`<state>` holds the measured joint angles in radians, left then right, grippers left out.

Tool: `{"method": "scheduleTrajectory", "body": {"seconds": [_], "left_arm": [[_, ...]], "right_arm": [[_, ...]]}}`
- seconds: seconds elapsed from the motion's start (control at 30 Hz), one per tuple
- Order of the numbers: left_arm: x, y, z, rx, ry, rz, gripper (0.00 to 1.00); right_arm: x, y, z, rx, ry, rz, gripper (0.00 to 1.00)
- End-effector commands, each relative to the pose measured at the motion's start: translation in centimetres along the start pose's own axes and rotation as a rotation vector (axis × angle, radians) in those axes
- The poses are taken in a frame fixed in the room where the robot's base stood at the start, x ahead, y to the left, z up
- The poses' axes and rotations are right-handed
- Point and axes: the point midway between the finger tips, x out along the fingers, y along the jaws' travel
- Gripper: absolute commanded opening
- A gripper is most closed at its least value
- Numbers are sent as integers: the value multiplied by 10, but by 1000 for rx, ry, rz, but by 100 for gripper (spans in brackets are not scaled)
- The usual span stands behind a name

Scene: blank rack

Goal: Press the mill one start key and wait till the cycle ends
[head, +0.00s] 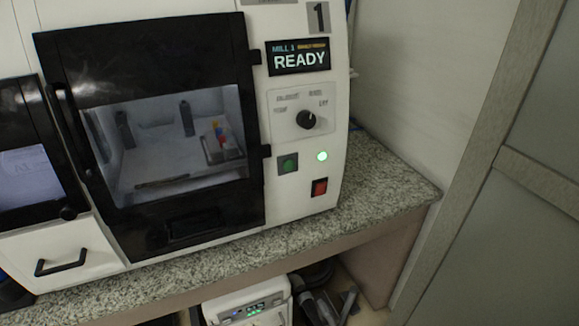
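Mill one (324,100) is a white machine with a black-framed door and a "1" label at its upper right. Its door (160,55) looks shut, and through the window a light chamber with dark posts and a small coloured item shows. The display (298,57) reads "MILL 1" and "READY". Below it is a black knob (307,119). A green key (289,163) sits in a dark square plate, with a lit green lamp (322,156) to its right. A red switch (319,187) is below the lamp. Neither of my grippers is in view.
The machine stands on a speckled granite counter (395,190), clear to its right. Another black-framed unit with a screen (30,180) is at the left, above a drawer with a black handle (61,262). A white device (246,306) sits below the counter. A panelled door (530,200) stands right.

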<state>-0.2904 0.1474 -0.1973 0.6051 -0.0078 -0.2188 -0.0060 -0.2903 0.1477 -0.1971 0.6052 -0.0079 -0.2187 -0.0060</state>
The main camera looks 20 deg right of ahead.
Motion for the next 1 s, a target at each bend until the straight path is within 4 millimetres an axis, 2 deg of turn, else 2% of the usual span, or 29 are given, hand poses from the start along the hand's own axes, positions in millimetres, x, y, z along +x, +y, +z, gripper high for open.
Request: {"method": "scheduleTrajectory", "body": {"seconds": [0.03, 0.13, 0.17, 1.0], "left_arm": [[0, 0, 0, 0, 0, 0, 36], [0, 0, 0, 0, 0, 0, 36], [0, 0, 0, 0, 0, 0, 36], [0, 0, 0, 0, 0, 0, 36]], "right_arm": [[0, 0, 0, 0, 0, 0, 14], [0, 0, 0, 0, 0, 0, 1], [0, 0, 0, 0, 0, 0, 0], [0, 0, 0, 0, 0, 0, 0]]}}
